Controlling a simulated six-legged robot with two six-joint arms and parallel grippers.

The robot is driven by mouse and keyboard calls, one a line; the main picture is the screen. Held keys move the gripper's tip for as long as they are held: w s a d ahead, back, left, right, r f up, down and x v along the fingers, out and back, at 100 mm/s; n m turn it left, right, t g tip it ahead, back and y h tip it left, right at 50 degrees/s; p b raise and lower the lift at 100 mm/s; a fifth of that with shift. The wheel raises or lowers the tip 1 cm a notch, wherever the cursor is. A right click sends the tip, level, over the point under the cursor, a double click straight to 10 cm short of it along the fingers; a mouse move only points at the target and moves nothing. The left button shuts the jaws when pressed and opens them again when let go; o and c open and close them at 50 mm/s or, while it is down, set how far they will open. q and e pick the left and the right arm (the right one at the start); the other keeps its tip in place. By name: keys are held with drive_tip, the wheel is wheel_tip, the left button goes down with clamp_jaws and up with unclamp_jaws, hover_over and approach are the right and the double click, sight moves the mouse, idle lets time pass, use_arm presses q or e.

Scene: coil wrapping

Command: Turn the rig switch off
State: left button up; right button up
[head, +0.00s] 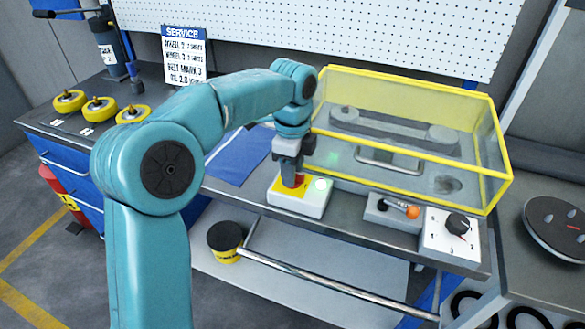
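My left gripper (290,180) points down at a white box (312,207) with a yellow plate and a red part on top. Its fingertips are at the red part and hide some of it; whether they touch it or are open or shut is unclear. To the right, a grey box carries a lever (397,207) with an orange ball end. Beside it, a white panel holds a black rotary knob (457,224). No readable label shows which control is the rig switch. A green glow (333,157) shows inside the clear guard. My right gripper is not in view.
A yellow-framed clear guard (425,152) covers a belt and pulleys (390,129) behind the controls. Yellow rollers (99,108) and a blue cloth (238,155) lie at the left. A rail (315,280) runs along the front, with a black-and-yellow pot (226,240) below the bench.

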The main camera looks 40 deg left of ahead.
use_arm(q)
clamp_jaws()
drive_tip(key=shift+n, duration=0.3)
drive_tip(key=n+p, duration=0.2)
drive_tip(key=shift+r+n, duration=0.15)
drive_tip(key=shift+n, duration=0.25)
drive_tip(key=n+p, duration=0.1)
drive_tip(key=n, duration=0.2)
drive_tip(key=shift+a+n, duration=0.1)
drive_tip(key=shift+n, duration=0.2)
drive_tip(key=n+p, duration=0.1)
drive_tip(key=n, duration=0.4)
drive_tip(key=shift+n+p, duration=0.3)
drive_tip(key=shift+p, duration=0.1)
drive_tip(key=n, duration=0.5)
drive_tip(key=shift+n, duration=0.4)
